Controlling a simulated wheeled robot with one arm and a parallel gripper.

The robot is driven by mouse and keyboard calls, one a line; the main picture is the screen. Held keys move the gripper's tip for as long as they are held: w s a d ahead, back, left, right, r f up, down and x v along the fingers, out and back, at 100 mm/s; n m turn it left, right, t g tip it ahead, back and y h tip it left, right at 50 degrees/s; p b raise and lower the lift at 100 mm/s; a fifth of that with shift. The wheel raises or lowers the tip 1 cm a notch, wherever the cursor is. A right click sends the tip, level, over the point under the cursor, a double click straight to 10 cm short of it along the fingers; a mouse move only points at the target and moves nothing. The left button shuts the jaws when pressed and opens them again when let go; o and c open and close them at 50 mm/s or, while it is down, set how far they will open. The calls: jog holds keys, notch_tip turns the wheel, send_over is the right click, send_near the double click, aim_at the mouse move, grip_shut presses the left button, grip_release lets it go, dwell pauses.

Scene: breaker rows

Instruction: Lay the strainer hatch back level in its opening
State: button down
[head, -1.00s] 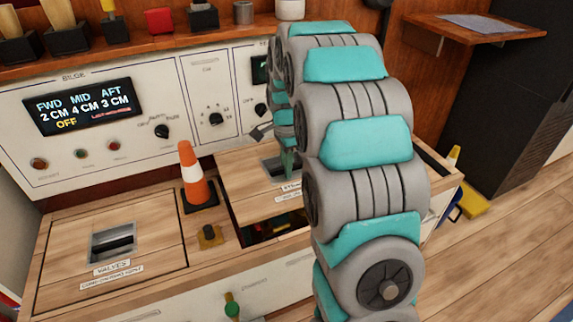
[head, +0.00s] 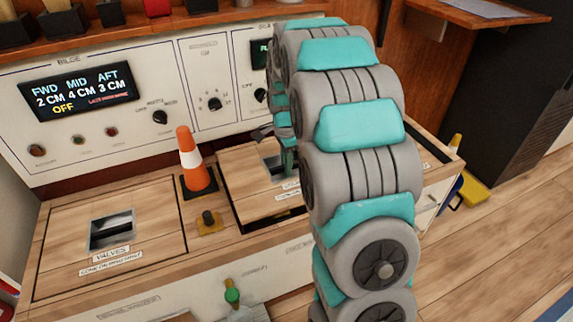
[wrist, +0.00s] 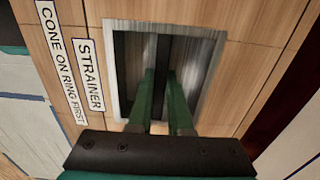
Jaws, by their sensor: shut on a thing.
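The strainer hatch (head: 245,172) is a wooden panel with a metal recess. It lies over its opening, with a dark gap along its left and front edges; I cannot tell whether it is fully level. The wrist view shows the hatch (wrist: 258,62) with its "STRAINER" label. My gripper (wrist: 160,75) reaches its green fingers into the recess and is shut on the dark handle bar there. In the head view my gripper (head: 288,162) is partly hidden behind my arm, as is the hatch's right part.
An orange and white cone (head: 194,162) stands close left of the hatch. A yellow plate with a black knob (head: 209,222) sits in front of the cone. The valves hatch (head: 75,222) lies shut at left. The control panel (head: 185,135) rises behind.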

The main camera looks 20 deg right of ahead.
jog(key=shift+f+b, duration=0.5)
jog(key=shift+f, duration=1.75)
jog(key=c, duration=0.8)
grip_release()
jog(key=shift+o, duration=0.2)
jog(key=shift+f, duration=0.1)
notch_tip(320, 180, up, 8)
jog(key=shift+f, duration=0.25)
jog(key=shift+r, duration=0.2)
